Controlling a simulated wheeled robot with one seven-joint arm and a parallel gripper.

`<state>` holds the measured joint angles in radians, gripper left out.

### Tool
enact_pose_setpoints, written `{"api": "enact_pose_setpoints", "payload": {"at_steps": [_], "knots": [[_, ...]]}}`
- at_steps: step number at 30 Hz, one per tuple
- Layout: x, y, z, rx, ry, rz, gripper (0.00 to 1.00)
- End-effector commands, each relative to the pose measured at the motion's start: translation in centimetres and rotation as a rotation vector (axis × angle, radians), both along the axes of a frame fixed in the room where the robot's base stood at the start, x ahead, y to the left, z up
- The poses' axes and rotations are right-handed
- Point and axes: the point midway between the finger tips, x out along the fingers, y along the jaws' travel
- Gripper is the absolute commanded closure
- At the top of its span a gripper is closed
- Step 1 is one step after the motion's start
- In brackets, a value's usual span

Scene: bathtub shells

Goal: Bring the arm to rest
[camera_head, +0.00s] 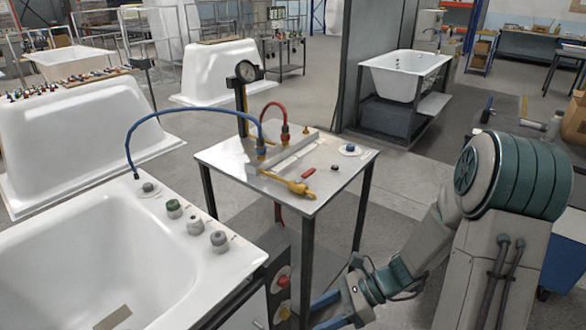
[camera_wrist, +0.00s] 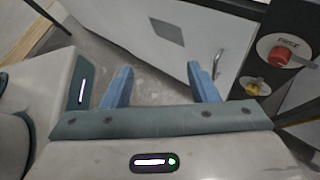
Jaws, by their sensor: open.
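My gripper (camera_wrist: 162,85) is open and empty in the wrist view, with its two blue fingers wide apart and the grey floor and a white panel beyond them. In the head view my gripper (camera_head: 322,312) is low at the bottom edge, below the tabletop and in front of the bench, partly cut off by the frame. My grey and green arm hangs down to it from the right, bent at the elbow. Nothing is seen touching the fingers.
A white bathtub shell (camera_head: 90,250) stands at left with several knobs on its rim. A metal-topped table (camera_head: 225,160) carries a gauge (camera_head: 246,71) and hoses. A dark post with a red button (camera_wrist: 279,56) stands near my gripper. Floor shows right of the table.

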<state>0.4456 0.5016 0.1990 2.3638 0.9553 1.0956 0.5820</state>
Motion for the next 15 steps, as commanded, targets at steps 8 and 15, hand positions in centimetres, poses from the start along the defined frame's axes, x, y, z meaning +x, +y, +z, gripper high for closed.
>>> {"api": "enact_pose_setpoints", "payload": {"at_steps": [8, 15], "knots": [[-3.1, -1.4, 5.1, -0.243, -0.362, 0.411, 0.46], [-5.0, -3.5, 9.4, -0.439, -0.652, 0.762, 0.46]]}}
